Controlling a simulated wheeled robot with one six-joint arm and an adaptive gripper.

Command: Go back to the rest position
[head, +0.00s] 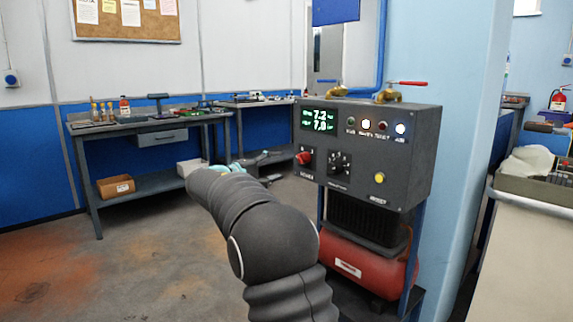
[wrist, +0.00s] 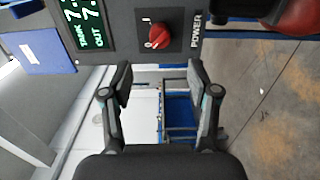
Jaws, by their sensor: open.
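My gripper (wrist: 160,80) is open and empty in the wrist view, its two fingers spread apart below the panel's edge. In the head view it shows small beyond my dark arm, left of the control box (head: 415,155). The box has a lit green display (head: 319,120) reading about 7.2 and 7.0, a red power knob (head: 304,158), a black knob (head: 340,163) and a yellow button (head: 379,178). In the wrist view the red knob (wrist: 157,36) appears sideways, ahead of the fingers and apart from them.
A red tank (head: 360,270) stands under the box. Brass valves (head: 388,95) sit on top. A workbench (head: 150,125) with a cardboard box (head: 116,186) below stands at the back left. A light counter (head: 520,225) is at the right. The floor at left is clear.

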